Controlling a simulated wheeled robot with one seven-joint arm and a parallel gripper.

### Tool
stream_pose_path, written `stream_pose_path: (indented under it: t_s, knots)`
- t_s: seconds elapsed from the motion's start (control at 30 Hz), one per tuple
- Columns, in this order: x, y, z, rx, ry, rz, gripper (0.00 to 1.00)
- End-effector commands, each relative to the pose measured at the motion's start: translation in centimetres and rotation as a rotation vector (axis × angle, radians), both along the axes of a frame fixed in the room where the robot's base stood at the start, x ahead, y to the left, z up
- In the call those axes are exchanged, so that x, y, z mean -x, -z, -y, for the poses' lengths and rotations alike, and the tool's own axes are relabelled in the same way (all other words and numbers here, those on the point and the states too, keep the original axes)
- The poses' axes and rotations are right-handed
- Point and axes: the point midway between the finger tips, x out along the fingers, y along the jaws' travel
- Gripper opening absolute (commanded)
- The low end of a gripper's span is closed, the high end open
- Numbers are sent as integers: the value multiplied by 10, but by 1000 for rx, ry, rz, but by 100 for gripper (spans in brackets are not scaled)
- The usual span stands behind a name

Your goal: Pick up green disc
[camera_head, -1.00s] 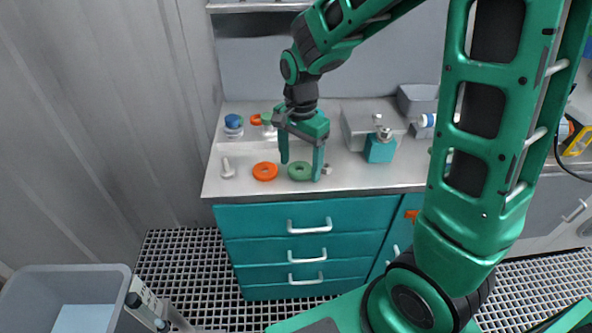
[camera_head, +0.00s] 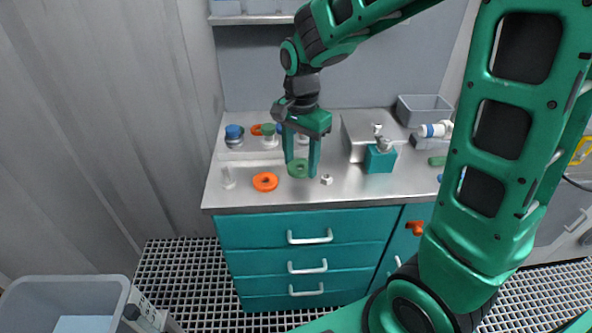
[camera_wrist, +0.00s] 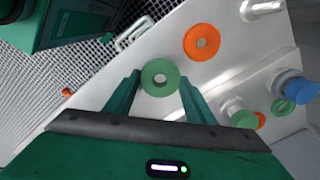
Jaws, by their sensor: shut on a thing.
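The green disc (camera_head: 297,168), a flat ring with a centre hole, is between the fingers of my gripper (camera_head: 301,174) over the metal worktop, near its front edge. In the wrist view the green disc (camera_wrist: 160,78) sits between the two fingertips of my gripper (camera_wrist: 160,82), which is shut on it. I cannot tell for sure whether the disc is clear of the worktop.
An orange ring (camera_head: 265,182) lies left of the gripper; a small white nut (camera_head: 326,180) lies right. Blue-capped (camera_head: 234,136) and green-capped vessels stand behind. A metal box (camera_head: 362,135) and teal block (camera_head: 380,160) stand to the right.

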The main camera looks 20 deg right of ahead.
Motion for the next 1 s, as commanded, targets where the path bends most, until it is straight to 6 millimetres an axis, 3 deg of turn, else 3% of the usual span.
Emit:
stream_pose_path:
  t_s: [0.3,0.5,1.0]
  knots:
    - [46,-42,-54,-1,-4,4,26]
    - [66,-60,-77,0,-4,1,26]
    - [76,-69,-88,0,0,0,26]
